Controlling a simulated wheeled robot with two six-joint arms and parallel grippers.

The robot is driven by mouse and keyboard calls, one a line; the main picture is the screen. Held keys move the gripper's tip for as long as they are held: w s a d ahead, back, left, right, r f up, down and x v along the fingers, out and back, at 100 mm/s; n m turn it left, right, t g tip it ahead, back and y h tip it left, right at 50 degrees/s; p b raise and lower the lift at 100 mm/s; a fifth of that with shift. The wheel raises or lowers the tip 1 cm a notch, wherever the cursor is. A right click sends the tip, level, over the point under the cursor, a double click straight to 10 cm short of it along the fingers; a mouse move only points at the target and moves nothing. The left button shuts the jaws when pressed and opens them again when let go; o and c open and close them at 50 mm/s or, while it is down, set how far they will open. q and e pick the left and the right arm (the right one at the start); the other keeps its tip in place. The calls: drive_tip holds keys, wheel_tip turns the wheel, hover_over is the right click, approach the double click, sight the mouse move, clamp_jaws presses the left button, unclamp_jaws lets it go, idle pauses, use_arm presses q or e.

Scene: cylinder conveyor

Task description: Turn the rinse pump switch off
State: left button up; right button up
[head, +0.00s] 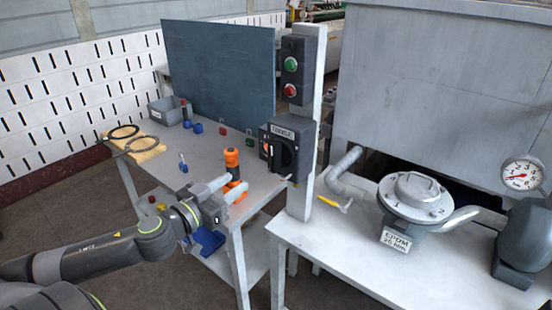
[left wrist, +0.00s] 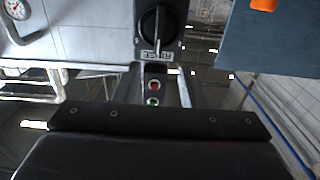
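The rinse pump switch (head: 288,148) is a dark box with a label on top and a black rotary knob on its face. It is mounted on a pale upright post (head: 309,120). In the left wrist view, which is upside down, the switch knob (left wrist: 157,25) has its grip in line with the post, with a pale mark towards the label. My left gripper (head: 226,188) is to the left of the switch and lower in the head view, apart from it. Its two fingers (left wrist: 158,92) are spread with nothing between them. My right gripper is not in view.
A green button (head: 291,64) and a red button (head: 291,90) sit above the switch. A blue-grey panel (head: 220,70) stands behind the left table (head: 210,150). An orange fixture (head: 232,160) is beside my left gripper. The right table carries a round metal flange (head: 414,192).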

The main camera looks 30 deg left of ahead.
sight(272, 157)
use_arm(q)
drive_tip(key=w, duration=0.5)
drive_tip(key=w+d+b, duration=0.1)
drive_tip(key=w, duration=1)
drive_tip(key=shift+d+b, duration=0.25)
drive_tip(key=shift+b, duration=0.15)
clamp_jaws()
